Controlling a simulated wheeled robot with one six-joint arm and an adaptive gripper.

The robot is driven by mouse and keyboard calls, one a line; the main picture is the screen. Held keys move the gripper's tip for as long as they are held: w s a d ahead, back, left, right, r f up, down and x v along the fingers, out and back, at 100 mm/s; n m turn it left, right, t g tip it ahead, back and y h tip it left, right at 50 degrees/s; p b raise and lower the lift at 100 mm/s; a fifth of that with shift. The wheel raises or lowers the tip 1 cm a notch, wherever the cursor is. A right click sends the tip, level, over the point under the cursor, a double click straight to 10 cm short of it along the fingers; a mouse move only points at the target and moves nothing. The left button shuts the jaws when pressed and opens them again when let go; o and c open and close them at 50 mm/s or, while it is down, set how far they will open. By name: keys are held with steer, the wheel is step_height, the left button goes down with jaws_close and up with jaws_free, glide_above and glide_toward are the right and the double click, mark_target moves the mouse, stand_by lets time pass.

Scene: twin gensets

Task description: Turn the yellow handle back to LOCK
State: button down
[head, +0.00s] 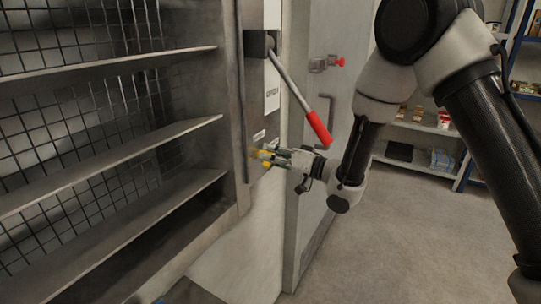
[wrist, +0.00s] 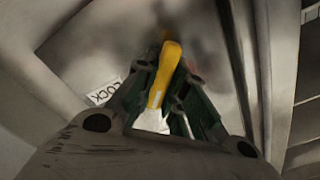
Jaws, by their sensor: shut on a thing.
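The yellow handle (wrist: 164,75) shows in the wrist view between my gripper's two dark fingers. It lies nearly upright in that picture, leaning slightly right at its top. A white LOCK label (wrist: 104,91) is to the left of the handle. In the head view the yellow handle (head: 264,155) is a small patch on the side of the grey cabinet, mostly hidden by my gripper (head: 270,157). My gripper reaches in from the right and is shut on the handle. The fingertips also show in the wrist view (wrist: 168,80).
A lever with a red grip (head: 318,129) slants down from the cabinet just above my gripper. A grey door (head: 322,100) with a red-knobbed latch (head: 338,62) stands behind. The floor (head: 420,240) at lower right is clear.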

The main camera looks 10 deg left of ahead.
steer(key=m, duration=0.4)
steer(key=shift+w+f+m, duration=0.1)
steer(key=shift+f+m, duration=0.05)
steer(key=shift+m, duration=0.15)
steer(key=m, duration=0.4)
steer(key=shift+d+f, duration=0.1)
steer(key=shift+m, duration=0.3)
steer(key=c, duration=1.5)
jaws_free()
steer(key=shift+o, duration=0.2)
steer(key=v, duration=1.2)
